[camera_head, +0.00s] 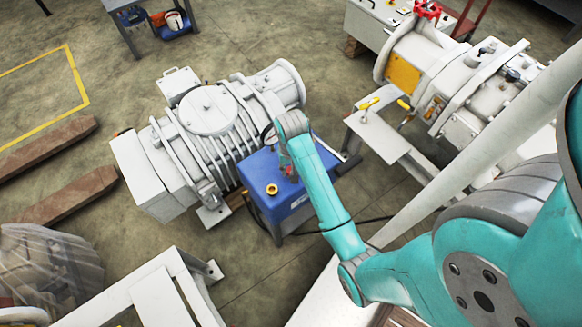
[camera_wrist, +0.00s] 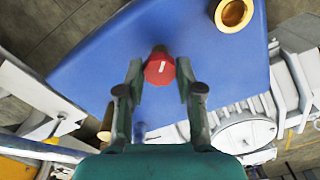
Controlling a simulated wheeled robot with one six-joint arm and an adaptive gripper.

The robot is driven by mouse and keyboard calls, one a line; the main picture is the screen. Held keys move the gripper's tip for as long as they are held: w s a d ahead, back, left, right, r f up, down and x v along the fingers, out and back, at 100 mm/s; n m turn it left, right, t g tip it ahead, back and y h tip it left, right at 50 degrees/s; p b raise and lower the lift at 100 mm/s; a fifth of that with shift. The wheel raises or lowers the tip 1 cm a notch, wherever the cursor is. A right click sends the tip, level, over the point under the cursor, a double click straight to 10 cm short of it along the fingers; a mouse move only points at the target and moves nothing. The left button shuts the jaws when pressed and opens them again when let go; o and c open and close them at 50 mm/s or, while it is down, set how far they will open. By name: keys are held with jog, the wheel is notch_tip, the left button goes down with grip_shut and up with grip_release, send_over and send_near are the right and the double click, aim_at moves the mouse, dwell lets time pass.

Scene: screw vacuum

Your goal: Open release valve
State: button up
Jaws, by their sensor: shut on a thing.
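The release valve appears as a red faceted knob (camera_wrist: 158,70) with a white mark on its top, on the blue box (camera_wrist: 90,75). In the wrist view my gripper (camera_wrist: 159,76) has one finger on each side of the knob and is shut on it. My arm's end hides part of the box there, and only a bit of red shows.
A brass-coloured cap (camera_wrist: 233,13) sits on the box near the knob. The large white ribbed pump (camera_head: 207,125) stands close on the left. Another white machine (camera_head: 450,75) with a yellow panel is at the upper right. A white frame (camera_head: 150,295) is at the lower left.

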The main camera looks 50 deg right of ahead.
jog(key=n, duration=0.4)
jog(key=shift+n, duration=0.3)
jog(key=n, duration=0.4)
jog(key=shift+n, duration=0.4)
jog(key=o, duration=1.2)
jog(key=shift+c, duration=0.2)
